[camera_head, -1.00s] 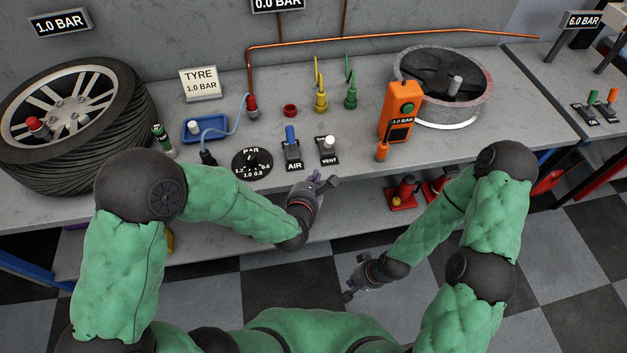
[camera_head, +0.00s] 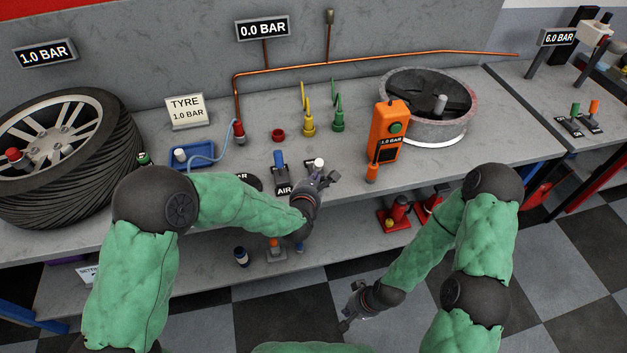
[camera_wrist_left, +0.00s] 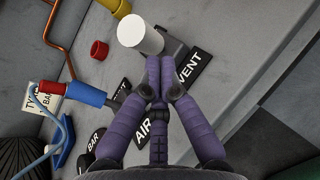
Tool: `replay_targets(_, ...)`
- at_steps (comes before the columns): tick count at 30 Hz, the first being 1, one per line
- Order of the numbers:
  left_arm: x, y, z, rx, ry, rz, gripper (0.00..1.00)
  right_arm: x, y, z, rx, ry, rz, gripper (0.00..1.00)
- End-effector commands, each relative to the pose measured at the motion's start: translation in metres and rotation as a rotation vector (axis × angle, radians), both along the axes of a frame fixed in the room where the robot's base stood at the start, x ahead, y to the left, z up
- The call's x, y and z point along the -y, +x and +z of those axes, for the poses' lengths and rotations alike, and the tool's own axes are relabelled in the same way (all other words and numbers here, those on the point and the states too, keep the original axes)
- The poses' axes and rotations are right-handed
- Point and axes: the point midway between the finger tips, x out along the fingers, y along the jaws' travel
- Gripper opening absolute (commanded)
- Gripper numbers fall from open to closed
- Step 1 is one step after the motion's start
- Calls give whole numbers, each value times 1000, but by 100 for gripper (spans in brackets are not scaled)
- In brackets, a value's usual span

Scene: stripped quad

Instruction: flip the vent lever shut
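The vent lever has a white knob (camera_head: 319,162) and stands at the front of the bench, right of the blue AIR lever (camera_head: 279,160). In the left wrist view its white knob (camera_wrist_left: 140,35) is large, just beyond my fingertips, beside the VENT label (camera_wrist_left: 187,70). My left gripper (camera_head: 326,178) is at the lever's front side and hides its base and label in the head view. Its purple fingers (camera_wrist_left: 160,66) are together at the tips, with nothing visible between them. Contact with the lever is unclear. My right gripper (camera_head: 350,312) hangs low in front of the bench, its fingers too small to judge.
An orange handheld device (camera_head: 388,132) stands right of the lever, before a round metal tub (camera_head: 440,130). Yellow (camera_head: 309,122) and green (camera_head: 338,120) fittings and a red cap (camera_head: 278,135) are behind. A tyre (camera_head: 70,175) lies left. The wall display (camera_head: 263,29) reads 0.0 BAR.

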Motion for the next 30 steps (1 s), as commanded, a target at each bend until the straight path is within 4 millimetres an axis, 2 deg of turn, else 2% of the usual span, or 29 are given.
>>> replay_targets(30,-2,8,11,-138,-38,0,0,0,0,23,0,0,0,0)
